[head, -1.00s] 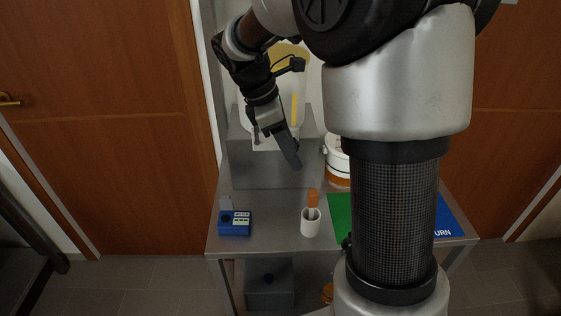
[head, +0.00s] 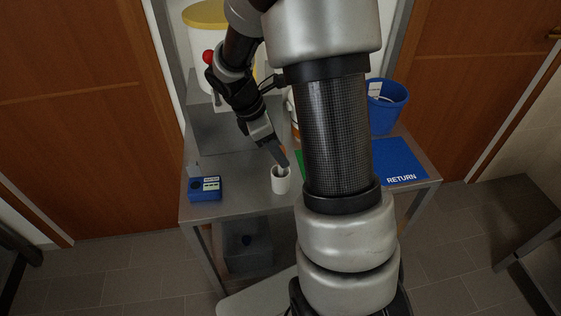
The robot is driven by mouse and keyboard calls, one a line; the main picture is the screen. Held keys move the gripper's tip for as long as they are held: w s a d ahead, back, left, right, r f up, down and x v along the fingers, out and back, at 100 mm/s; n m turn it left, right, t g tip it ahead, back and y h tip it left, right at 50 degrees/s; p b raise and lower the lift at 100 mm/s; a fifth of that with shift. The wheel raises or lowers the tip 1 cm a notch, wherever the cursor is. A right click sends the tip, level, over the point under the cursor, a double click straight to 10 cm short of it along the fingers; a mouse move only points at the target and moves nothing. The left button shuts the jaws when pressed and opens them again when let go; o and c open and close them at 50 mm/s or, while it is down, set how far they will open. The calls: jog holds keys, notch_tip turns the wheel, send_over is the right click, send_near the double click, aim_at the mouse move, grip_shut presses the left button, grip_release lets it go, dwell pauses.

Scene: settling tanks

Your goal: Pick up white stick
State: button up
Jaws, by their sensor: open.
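A white cup (head: 281,183) stands on the grey metal table, near its front edge. The stick stands in this cup; an orange part of it (head: 285,151) shows just beside my gripper, and its white part is mostly hidden by the fingers and the cup. My gripper (head: 279,158) is open and points down toward the cup, with its fingertips just above the rim, close to the stick. I cannot tell whether the stick is between the fingers.
A blue box with labels (head: 205,189) sits on the table left of the cup. A blue mat marked RETURN (head: 396,163) and a blue bucket (head: 385,106) are at the right. A yellow-lidded white container (head: 206,22) stands at the back. My arm hides the table's middle.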

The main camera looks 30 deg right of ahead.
jog(key=shift+x, duration=0.95)
jog(key=shift+w+r, duration=0.1)
jog(key=shift+c, duration=0.2)
grip_shut()
